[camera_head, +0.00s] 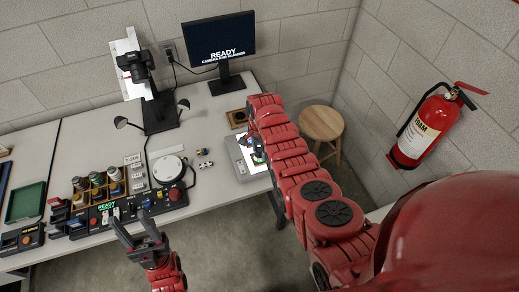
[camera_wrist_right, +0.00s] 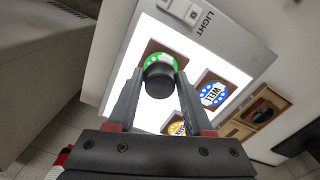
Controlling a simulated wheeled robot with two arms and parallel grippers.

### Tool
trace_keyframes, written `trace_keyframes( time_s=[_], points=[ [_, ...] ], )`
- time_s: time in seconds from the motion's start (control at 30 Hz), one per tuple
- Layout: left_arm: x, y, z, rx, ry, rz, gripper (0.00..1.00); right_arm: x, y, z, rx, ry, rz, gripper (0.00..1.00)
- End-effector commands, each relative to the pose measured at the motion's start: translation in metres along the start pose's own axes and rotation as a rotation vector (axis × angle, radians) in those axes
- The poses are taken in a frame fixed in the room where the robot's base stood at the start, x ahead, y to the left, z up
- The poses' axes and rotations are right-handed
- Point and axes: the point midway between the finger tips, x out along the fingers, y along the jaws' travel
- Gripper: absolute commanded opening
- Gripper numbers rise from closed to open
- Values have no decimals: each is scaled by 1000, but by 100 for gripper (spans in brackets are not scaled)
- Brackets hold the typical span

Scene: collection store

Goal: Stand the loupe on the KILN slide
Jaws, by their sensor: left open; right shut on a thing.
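My right gripper (camera_wrist_right: 159,78) is shut on the loupe (camera_wrist_right: 158,84), a short black cylinder, in the right wrist view. The loupe is over a slide with a green disc (camera_wrist_right: 165,59); its lettering is hidden, and I cannot tell whether they touch. A blue WELL slide (camera_wrist_right: 213,94) lies to the right and a yellow slide (camera_wrist_right: 177,128) lies below, partly hidden by my finger. All lie on a lit light box (camera_wrist_right: 138,88). In the head view the light box (camera_head: 234,149) is mostly behind my right arm. My left gripper (camera_head: 134,222) is open and empty at the desk's front edge.
A wooden holder (camera_wrist_right: 262,108) is beside the light box. In the head view, a monitor (camera_head: 219,40), a camera stand (camera_head: 158,112), a round white plate (camera_head: 168,168) and several bottles stand on the desk. A stool (camera_head: 321,122) and a fire extinguisher (camera_head: 424,130) are at the right.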

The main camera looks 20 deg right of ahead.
Motion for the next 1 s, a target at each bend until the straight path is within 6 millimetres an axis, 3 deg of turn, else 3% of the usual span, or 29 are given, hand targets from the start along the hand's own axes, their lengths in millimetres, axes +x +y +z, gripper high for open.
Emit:
trace_keyframes(
  time_s=[0.47,0.5,0.63,0.67,1.0],
  points=[
    [-3,0,0,0,0,0,50,7,-1,0,-1,1,-3,0],
    [-3,0,0,0,0,0,50,7,-1,0,-1,1,-3,52],
    [-2,0,0,0,0,0,50,6,-1,0,-1,1,-3,76],
    [-2,0,0,0,0,0,50,6,0,0,-1,1,-2,81],
    [2,0,0,0,0,0,50,2,0,0,-1,1,-3,81]
  ],
)
